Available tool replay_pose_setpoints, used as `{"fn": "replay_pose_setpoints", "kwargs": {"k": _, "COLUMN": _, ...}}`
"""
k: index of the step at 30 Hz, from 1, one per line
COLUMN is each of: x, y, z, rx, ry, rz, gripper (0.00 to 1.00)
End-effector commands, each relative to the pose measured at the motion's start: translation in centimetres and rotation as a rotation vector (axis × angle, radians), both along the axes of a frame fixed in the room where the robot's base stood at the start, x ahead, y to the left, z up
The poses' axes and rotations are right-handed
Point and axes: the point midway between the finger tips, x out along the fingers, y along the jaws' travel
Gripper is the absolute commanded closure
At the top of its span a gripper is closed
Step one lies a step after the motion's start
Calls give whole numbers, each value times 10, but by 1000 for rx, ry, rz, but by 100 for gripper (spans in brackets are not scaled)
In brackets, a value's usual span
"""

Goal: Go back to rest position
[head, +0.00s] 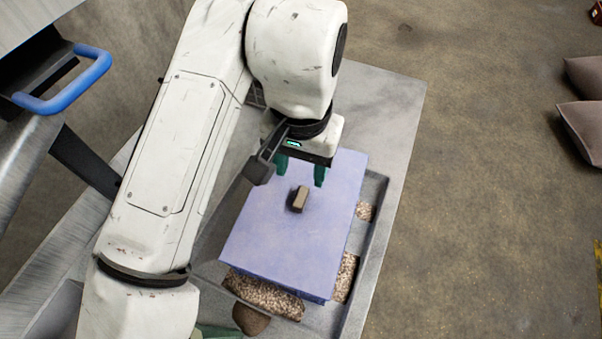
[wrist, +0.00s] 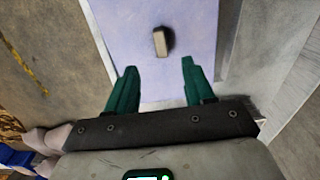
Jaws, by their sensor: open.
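My gripper (head: 301,171) is open and empty, its two green fingers apart. In the head view it hangs over the far part of a flat lavender-blue lid (head: 262,236). The lid lies over a tray of grain, with a small brown knob (head: 301,200) on top. In the wrist view my gripper (wrist: 158,85) points toward the lid (wrist: 125,22), and the knob (wrist: 161,42) lies beyond the fingertips, not between them. I cannot tell the exact height of the fingers above the lid.
Grain (head: 264,296) shows in the tray (head: 375,195) beside the lid. A brown rounded object (head: 250,319) is at the tray's near side. The grey table (head: 395,100) has bare surface at the back right. Sacks (head: 585,125) lie on the floor at right; the floor between is clear.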

Motion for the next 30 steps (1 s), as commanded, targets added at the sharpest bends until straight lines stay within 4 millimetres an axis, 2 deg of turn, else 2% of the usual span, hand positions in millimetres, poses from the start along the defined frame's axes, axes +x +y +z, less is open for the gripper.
{"fn": "replay_pose_setpoints", "kwargs": {"k": 11, "x": 0, "y": 0, "z": 7, "rx": -1, "ry": -1, "rz": 0, "gripper": 47}}
{"fn": "replay_pose_setpoints", "kwargs": {"k": 14, "x": 8, "y": -16, "z": 3, "rx": -20, "ry": -27, "rz": -21, "gripper": 47}}
{"fn": "replay_pose_setpoints", "kwargs": {"k": 17, "x": 26, "y": -52, "z": -2, "rx": -60, "ry": -90, "rz": -58, "gripper": 47}}
{"fn": "replay_pose_setpoints", "kwargs": {"k": 22, "x": 55, "y": -132, "z": -12, "rx": -161, "ry": -226, "rz": -106, "gripper": 47}}
{"fn": "replay_pose_setpoints", "kwargs": {"k": 26, "x": 65, "y": -189, "z": -21, "rx": -241, "ry": -304, "rz": -107, "gripper": 47}}
{"fn": "replay_pose_setpoints", "kwargs": {"k": 30, "x": 64, "y": -243, "z": -35, "rx": -319, "ry": -356, "rz": -78, "gripper": 47}}
